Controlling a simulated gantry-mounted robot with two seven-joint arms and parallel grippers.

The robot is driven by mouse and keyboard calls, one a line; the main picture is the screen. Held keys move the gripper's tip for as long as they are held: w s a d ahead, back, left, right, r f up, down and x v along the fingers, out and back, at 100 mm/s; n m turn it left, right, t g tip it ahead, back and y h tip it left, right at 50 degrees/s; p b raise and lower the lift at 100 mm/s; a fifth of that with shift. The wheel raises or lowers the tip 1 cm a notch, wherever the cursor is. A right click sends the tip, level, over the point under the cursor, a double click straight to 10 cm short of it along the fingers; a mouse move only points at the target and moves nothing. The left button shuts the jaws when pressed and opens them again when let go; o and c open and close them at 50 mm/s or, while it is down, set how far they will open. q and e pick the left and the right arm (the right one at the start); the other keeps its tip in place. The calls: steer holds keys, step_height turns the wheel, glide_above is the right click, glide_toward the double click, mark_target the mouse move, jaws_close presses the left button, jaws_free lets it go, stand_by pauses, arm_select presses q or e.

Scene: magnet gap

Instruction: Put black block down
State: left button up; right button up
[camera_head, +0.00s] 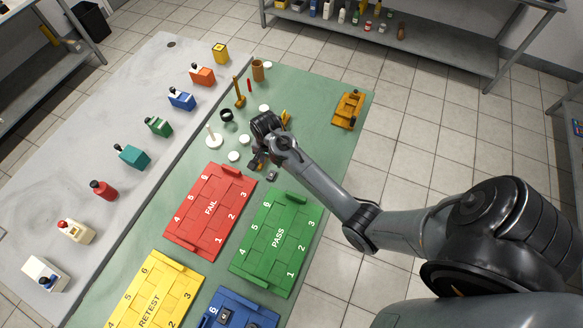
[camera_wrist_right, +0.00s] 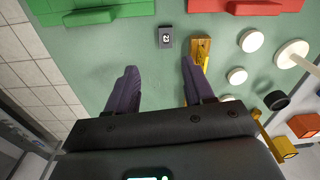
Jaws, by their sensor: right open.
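A small dark block with a white mark on top (camera_wrist_right: 166,37) lies on the green mat (camera_wrist_right: 85,75), apart from my fingers. In the head view the small dark block (camera_head: 272,176) shows on the mat near the top of the red FAIL tray (camera_head: 211,207). My right gripper (camera_wrist_right: 158,85) is open with its two dark fingers wide apart and nothing between them. In the head view the right gripper (camera_head: 258,160) is partly hidden by its own wrist. Other dark blocks (camera_head: 225,315) sit in the blue tray (camera_head: 237,303). My left gripper is not in view.
A green PASS tray (camera_head: 275,240) and a yellow RETEST tray (camera_head: 152,293) stand near the red tray. White discs (camera_head: 233,156) and a wooden piece with a yellow part (camera_wrist_right: 202,52) are close to the gripper. Several coloured devices (camera_head: 133,157) line the grey strip.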

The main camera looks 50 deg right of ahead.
steer(key=s+a+n+t, duration=0.1)
steer(key=s+a+n, duration=0.5)
steer(key=s, duration=0.6)
steer(key=r+n, duration=0.1)
steer(key=n, duration=0.1)
steer(key=shift+s+n+t+h, duration=0.2)
steer(key=shift+n+t+h, duration=0.1)
steer(key=shift+t, duration=0.1)
steer(key=shift+o, duration=0.5)
steer(key=s+a+r+n+t+y, duration=0.1)
steer(key=s+a+r+n, duration=0.5)
steer(key=s, duration=0.3)
steer(key=shift+s+a+n, duration=0.3)
steer(key=shift+n, duration=0.1)
steer(key=shift+s+a+r+t, duration=0.1)
steer(key=shift+a+r+t, duration=0.1)
steer(key=shift+t, duration=0.1)
